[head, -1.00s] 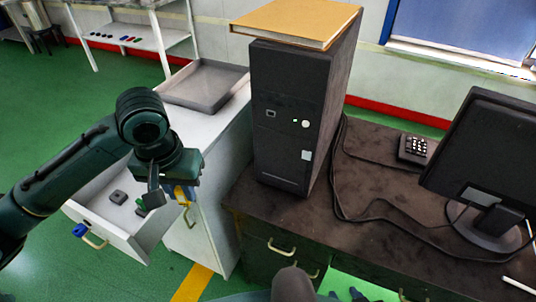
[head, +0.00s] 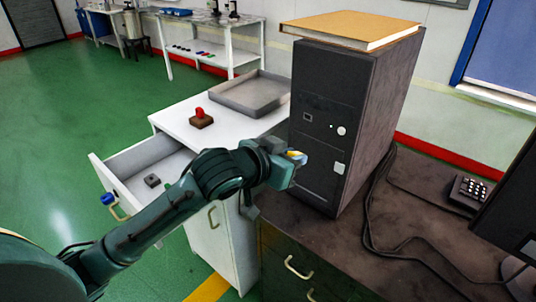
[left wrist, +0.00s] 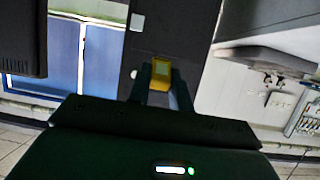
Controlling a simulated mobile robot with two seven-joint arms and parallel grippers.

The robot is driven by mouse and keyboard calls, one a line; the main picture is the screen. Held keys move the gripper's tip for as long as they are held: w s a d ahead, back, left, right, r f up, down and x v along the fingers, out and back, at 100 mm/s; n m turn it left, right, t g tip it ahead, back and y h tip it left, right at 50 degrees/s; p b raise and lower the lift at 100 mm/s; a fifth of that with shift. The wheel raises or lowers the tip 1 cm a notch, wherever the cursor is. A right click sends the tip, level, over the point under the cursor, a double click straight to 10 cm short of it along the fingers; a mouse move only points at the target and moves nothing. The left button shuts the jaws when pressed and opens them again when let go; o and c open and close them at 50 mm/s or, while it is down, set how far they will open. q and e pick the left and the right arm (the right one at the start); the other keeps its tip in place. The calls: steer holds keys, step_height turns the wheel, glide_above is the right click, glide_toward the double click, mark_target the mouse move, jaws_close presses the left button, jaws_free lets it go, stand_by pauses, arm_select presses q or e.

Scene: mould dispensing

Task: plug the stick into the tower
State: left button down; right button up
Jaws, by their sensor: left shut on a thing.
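The black computer tower (head: 366,105) stands upright on the dark desk, its front face showing small ports and a round button. My left gripper (head: 287,160) is in front of the tower's front face and shut on a small stick (head: 297,157), yellow with a bit of blue. In the left wrist view the yellow end of the stick (left wrist: 161,73) sits between the fingertips, with the dark tower (left wrist: 170,35) behind it. I cannot tell whether the stick touches the tower. My right gripper is out of view.
A tan book (head: 352,29) lies on top of the tower. Left of it, a white cabinet (head: 178,121) holds a grey tray (head: 250,108) and a red-topped brown block (head: 200,119). Its drawer (head: 115,180) is open. Cables (head: 372,220) run right of the tower.

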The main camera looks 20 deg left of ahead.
arm_select(q)
steer(key=shift+w+a+f+t+h+b, duration=0.15)
steer(key=shift+a+t+h+b, duration=0.15)
steer(key=shift+t+h+b, duration=0.45)
steer(key=a+r+t+b, duration=0.2)
steer(key=a+t, duration=0.2)
steer(key=x, duration=0.7)
steer(key=shift+w+f, duration=0.25)
steer(key=shift+w, duration=0.1)
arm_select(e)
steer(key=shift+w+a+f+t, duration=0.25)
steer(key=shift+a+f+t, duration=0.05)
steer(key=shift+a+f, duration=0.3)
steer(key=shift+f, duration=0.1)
arm_select(q)
steer(key=shift+p, duration=0.75)
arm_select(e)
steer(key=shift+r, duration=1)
arm_select(q)
steer(key=shift+x, duration=1)
steer(key=shift+f, duration=0.15)
